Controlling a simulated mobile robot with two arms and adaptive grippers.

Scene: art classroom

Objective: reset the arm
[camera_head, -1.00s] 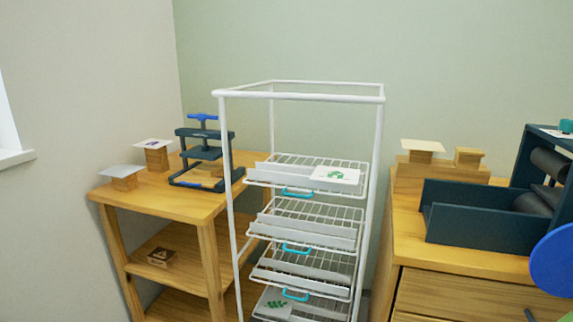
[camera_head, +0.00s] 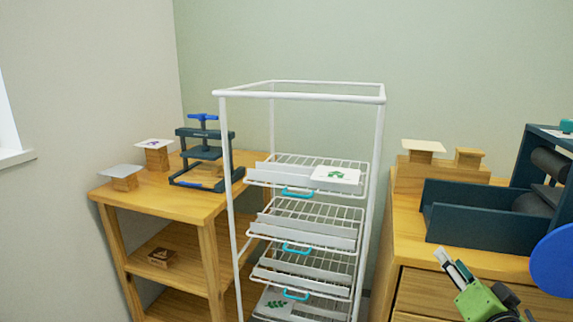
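My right gripper (camera_head: 452,261) shows at the lower right, with a green body and pale grey fingers pointing up and to the left. It is in front of the right wooden cabinet (camera_head: 455,262), below the cabinet top. I see nothing held in it. Its fingers lie close together in this view, and I cannot tell whether they are open or shut. My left gripper is not in view.
A white wire drying rack (camera_head: 300,97) with sliding shelves stands in the middle. A wooden shelf unit (camera_head: 195,205) with a dark press (camera_head: 204,152) is at left. A dark roller machine (camera_head: 470,212) sits on the right cabinet.

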